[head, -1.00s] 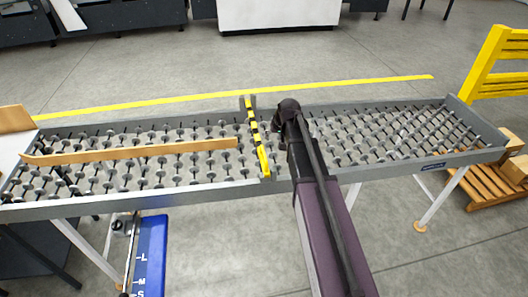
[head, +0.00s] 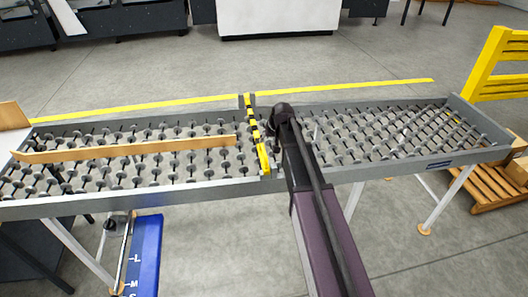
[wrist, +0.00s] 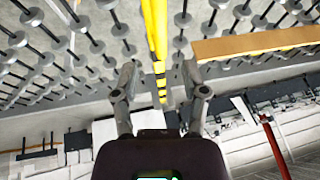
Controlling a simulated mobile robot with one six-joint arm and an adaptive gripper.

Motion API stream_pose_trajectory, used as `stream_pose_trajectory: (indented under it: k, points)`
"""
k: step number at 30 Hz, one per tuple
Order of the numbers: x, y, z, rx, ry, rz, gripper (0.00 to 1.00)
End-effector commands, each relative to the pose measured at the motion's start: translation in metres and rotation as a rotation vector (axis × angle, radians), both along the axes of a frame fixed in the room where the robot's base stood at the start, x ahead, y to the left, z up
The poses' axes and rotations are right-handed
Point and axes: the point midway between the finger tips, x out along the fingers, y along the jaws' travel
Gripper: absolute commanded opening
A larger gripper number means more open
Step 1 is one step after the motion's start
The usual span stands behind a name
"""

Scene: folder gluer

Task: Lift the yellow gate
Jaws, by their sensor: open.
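The yellow gate (head: 256,138) is a narrow bar with yellow and black stripes. It lies low across the roller conveyor (head: 340,176), between its left and right beds. In the wrist view the gate (wrist: 154,28) runs down from the top edge toward the space between my fingers. My gripper (wrist: 160,82) is open, one finger on each side of the gate's line; I cannot tell whether either touches it. In the head view my arm's end is just right of the gate and hides the gripper's fingers.
A long tan board (head: 130,149) lies on the left rollers, left of the gate; it also shows in the wrist view (wrist: 255,44). A yellow guard rail (head: 497,65) and a wooden pallet (head: 482,192) stand at the right. A blue panel (head: 146,255) is below the conveyor.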

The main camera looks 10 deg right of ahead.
Motion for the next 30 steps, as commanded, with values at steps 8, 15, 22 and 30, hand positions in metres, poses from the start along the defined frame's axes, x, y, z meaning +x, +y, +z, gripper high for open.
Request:
stream_pose_trajectory:
  k: [8,15,22,30]
  points:
    - [0.010,0.005,-0.026,0.000,0.000,0.000,0.57]
    - [0.018,0.009,-0.044,0.000,0.000,0.000,0.57]
    - [0.022,0.011,-0.054,0.001,0.000,0.001,0.57]
    - [0.024,0.012,-0.055,0.001,0.000,0.001,0.57]
